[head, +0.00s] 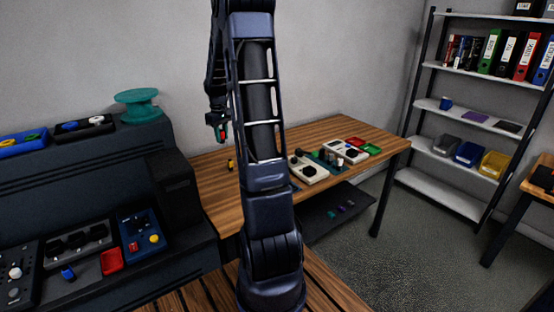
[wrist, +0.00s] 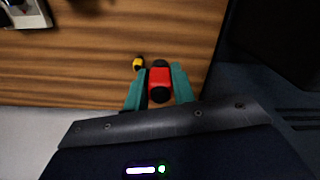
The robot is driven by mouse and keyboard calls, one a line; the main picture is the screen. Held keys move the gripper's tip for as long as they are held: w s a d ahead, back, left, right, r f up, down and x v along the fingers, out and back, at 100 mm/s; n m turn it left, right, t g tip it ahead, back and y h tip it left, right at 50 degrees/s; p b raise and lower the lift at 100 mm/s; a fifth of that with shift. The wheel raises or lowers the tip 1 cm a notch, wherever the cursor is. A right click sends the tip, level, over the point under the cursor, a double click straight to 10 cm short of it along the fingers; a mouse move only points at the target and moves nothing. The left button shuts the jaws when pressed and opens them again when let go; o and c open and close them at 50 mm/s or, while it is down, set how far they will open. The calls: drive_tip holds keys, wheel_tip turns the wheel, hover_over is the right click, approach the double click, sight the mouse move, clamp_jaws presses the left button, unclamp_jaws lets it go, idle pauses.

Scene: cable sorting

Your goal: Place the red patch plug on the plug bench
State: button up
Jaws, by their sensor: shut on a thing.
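My gripper (wrist: 157,84) has teal fingers and is shut on the red patch plug (wrist: 160,77), a red block with dark ends. In the head view my gripper (head: 218,128) hangs left of my upper arm, with a small red part of the plug (head: 224,131) showing. The plug is held up in the air, near the left end of a wooden table (head: 213,181). I cannot tell for certain whether this table is the plug bench. A small yellow and black piece (wrist: 138,62) shows beside the plug in the wrist view, and on the table in the head view (head: 230,164).
Beige devices (head: 309,170) and a green tray (head: 372,149) stand farther right on the table. A dark console (head: 178,185) with a teal spool (head: 138,104) on top is at the left. My arm hides the table's middle. Bare wood shows at its left end.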

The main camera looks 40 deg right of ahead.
sight(227, 181)
wheel_tip(227, 181, down, 20)
idle(0.7)
drive_tip(key=shift+f, duration=0.1)
drive_tip(key=o, duration=1)
